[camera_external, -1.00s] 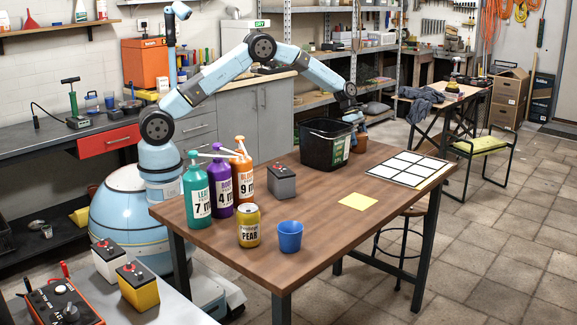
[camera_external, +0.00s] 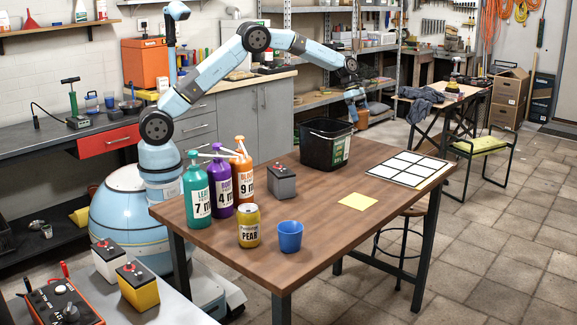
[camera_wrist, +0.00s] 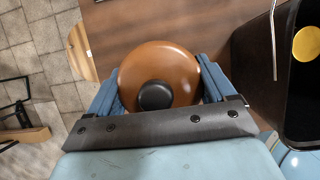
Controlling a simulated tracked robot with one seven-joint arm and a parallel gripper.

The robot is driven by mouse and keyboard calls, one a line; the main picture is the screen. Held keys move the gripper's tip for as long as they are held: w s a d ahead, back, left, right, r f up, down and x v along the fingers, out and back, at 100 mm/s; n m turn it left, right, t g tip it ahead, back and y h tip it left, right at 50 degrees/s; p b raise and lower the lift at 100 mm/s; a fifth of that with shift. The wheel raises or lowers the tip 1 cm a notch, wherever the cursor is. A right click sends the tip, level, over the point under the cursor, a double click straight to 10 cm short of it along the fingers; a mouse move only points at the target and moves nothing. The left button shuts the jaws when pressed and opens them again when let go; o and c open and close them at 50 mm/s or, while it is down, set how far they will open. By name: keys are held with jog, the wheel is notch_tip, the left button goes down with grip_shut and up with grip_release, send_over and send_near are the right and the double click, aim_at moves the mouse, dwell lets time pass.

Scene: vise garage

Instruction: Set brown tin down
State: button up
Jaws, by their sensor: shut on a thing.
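The brown tin (camera_wrist: 178,62) has a round, shiny brown top with a black knob, seen from above in the wrist view. My gripper (camera_wrist: 160,88) is shut on it, with a blue finger on each side. In the external view my gripper (camera_external: 355,97) is raised behind the black bin, and a small brown part of the tin (camera_external: 361,117) shows below it. The tin appears clear of the wooden table (camera_external: 300,225); its underside is hidden.
The black bin (camera_external: 318,152) stands at the table's back edge; a yellow round thing (camera_wrist: 306,43) is inside it. A white gridded board (camera_external: 408,168) lies to its right, with a yellow sheet (camera_external: 358,202) in front. Bottles, a can and a blue cup (camera_external: 290,237) stand front left.

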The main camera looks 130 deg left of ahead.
aim_at(361, 103)
notch_tip(361, 103, up, 8)
jog(key=shift+f, duration=0.25)
jog(key=w+d+m+h, duration=0.1)
jog(key=w+d+m, duration=0.3)
jog(key=d, duration=1.6)
jog(key=w+d+m+h, duration=0.2)
jog(key=w+d, duration=0.3)
jog(key=d, duration=1.6)
jog(key=shift+g, duration=0.4)
jog(key=shift+w+a+f, duration=1.15)
jog(key=shift+w+f, duration=1)
jog(key=shift+f, duration=0.35)
jog(key=shift+w+a+f, duration=1.2)
jog(key=shift+w+f, duration=1)
jog(key=shift+f, duration=0.35)
jog(key=shift+w+a+f, duration=1.15)
jog(key=shift+w+f, duration=1)
jog(key=shift+f, duration=1.85)
